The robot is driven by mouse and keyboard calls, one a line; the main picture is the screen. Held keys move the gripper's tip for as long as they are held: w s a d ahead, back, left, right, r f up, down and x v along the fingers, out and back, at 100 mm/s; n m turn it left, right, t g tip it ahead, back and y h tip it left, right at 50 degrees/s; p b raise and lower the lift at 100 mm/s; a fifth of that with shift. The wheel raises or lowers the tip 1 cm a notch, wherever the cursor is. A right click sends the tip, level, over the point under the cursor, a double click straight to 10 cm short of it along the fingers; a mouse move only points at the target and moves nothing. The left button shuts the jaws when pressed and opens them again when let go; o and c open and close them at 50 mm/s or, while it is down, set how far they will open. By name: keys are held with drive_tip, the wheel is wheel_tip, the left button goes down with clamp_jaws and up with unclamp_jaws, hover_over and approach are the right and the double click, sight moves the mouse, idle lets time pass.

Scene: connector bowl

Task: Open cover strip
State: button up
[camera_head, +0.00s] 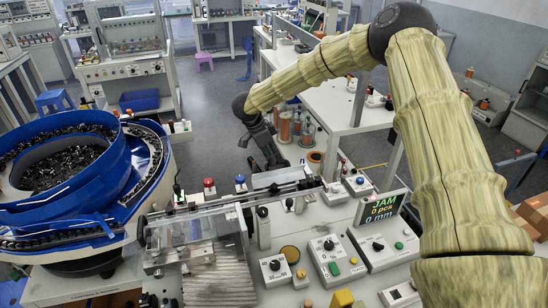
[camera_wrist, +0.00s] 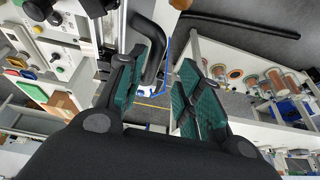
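I cannot tell for sure which part is the cover strip. A clear cover (camera_head: 190,228) lies over the feed track at the front left of the bench in the head view. A narrow dark rail (camera_head: 265,194) runs from it up to the right. My gripper (camera_head: 268,158) hangs above and behind the far part of this rail. In the wrist view the two green-padded fingers of my gripper (camera_wrist: 160,88) stand apart with nothing held between them. A black curved bar (camera_wrist: 152,50) shows beyond the left finger.
A blue feeder bowl (camera_head: 75,165) full of dark parts stands at left. A red button (camera_head: 208,184) stands behind the cover. Copper-coloured spools (camera_head: 285,127) stand beyond my gripper.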

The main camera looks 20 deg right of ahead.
drive_tip(key=v, duration=1)
drive_tip(key=shift+r, duration=0.35)
